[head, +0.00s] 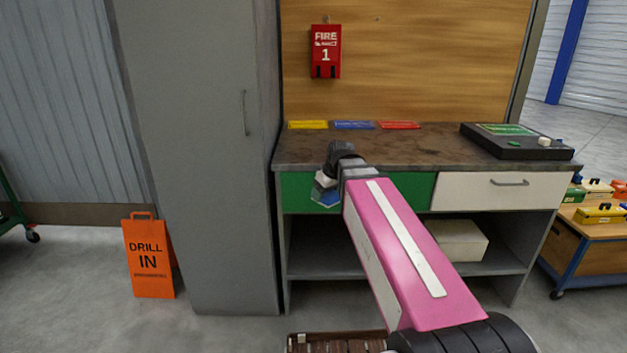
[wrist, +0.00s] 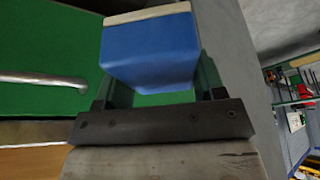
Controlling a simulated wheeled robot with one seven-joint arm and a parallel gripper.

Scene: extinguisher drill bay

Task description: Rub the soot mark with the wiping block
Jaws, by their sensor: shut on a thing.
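The wiping block (wrist: 150,50) is blue with a pale layer along its far edge. It sits between the two fingers of my gripper (wrist: 158,85), which is shut on it. In the head view the block (head: 325,195) shows small and partly hidden, at the end of my pink arm. My gripper (head: 330,178) is there in front of the green drawer front, left of the bench's middle and near the height of the top's front edge. I cannot make out a distinct soot mark; the brown bench top (head: 400,147) is mottled, and my arm hides part of the bench front.
A tall grey cabinet (head: 195,150) stands close on the left of the bench. A black case (head: 515,145) lies on the top at right; yellow, blue and red labels (head: 354,125) line the back. An orange drill sign (head: 148,257) stands on the floor at left.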

